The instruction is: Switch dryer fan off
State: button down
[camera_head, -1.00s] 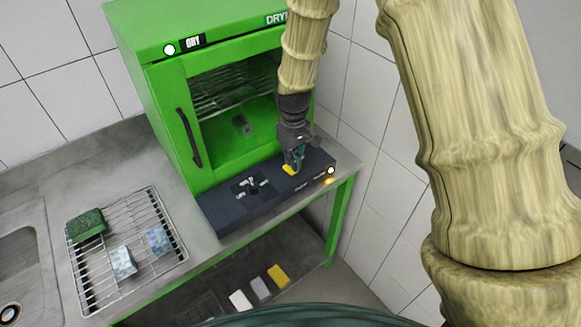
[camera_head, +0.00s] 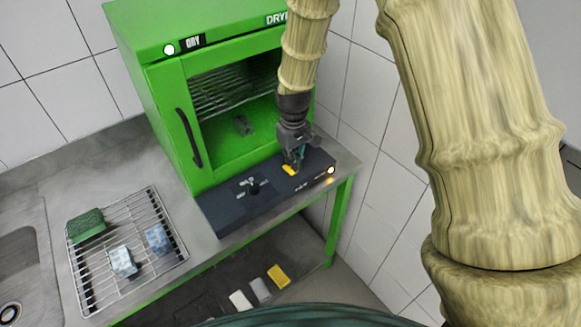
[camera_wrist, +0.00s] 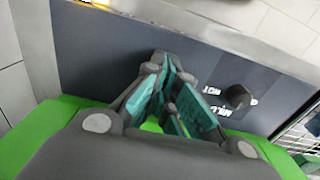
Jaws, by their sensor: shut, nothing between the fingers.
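The green dryer cabinet (camera_head: 160,118) stands on the steel bench with a dark control panel (camera_head: 225,212) in front of it. A dark knob (camera_head: 251,187) with white markings sits on the panel's left part; a dark knob also shows in the wrist view (camera_wrist: 237,97), beside white lettering. A yellow part (camera_head: 289,169) sits on the panel's right part, partly hidden by my fingers. My gripper (camera_head: 296,164) is shut and empty, pointing down close over the yellow part. Whether it touches cannot be told. Its teal finger pads show in the wrist view (camera_wrist: 178,98).
A lit lamp (camera_head: 331,170) is at the panel's right end. A wire rack (camera_head: 128,275) with a green sponge (camera_head: 86,226) and two bluish sponges lies left, beside the sink (camera_head: 22,262). The tiled wall (camera_head: 362,150) is close on the right.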

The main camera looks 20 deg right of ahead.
jog(key=shift+f+b, duration=0.45)
jog(key=shift+f, duration=0.7)
dwell(0.9)
jog(key=shift+r, duration=0.1)
jog(key=shift+r+p, duration=2.65)
jog(key=shift+r, duration=0.75)
jog(key=shift+f, duration=0.1)
